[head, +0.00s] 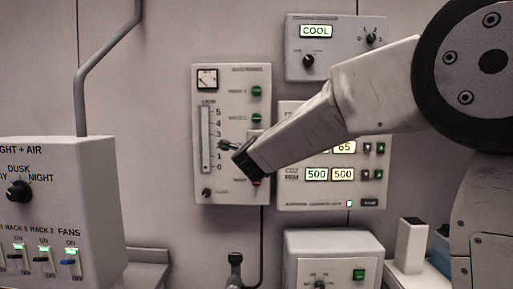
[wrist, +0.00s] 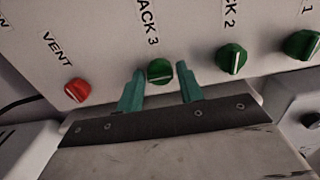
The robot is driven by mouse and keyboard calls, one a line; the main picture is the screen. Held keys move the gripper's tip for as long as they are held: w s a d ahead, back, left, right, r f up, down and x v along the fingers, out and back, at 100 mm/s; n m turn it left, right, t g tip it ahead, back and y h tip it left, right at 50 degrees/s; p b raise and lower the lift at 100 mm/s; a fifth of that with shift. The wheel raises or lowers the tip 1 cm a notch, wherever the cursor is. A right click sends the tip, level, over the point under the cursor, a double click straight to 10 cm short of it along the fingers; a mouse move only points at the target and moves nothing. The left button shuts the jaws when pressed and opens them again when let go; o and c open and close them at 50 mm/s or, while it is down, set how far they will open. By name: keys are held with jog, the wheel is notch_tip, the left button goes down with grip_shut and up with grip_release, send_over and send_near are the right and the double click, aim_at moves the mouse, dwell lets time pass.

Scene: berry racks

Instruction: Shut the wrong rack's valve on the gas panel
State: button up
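The gas panel (head: 232,75) hangs on the wall, with a gauge and a scale tube. Its green rack 1 knob (head: 257,91) and rack 2 knob (head: 257,118) show in the head view. My gripper (head: 236,150) covers the place below them. In the wrist view, my gripper (wrist: 160,76) is open, its teal fingers on either side of the green rack 3 knob (wrist: 159,71), with gaps visible. That knob's mark lies crosswise; the rack 2 mark stands near upright in this view. The red vent knob (wrist: 78,90) is left. Whether the fingertips touch the panel, I cannot tell.
A COOL panel (head: 330,70) hangs at upper right. A CO2 display panel (head: 310,197) sits right of the gas panel, partly behind my arm. A light and air box (head: 60,210) stands at front left. Another box (head: 330,242) with a green switch is below.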

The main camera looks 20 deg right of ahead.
jog(key=c, duration=0.5)
jog(key=shift+c, duration=0.2)
jog(key=shift+n, duration=8.9)
jog(key=o, duration=1)
jog(key=shift+c, duration=0.2)
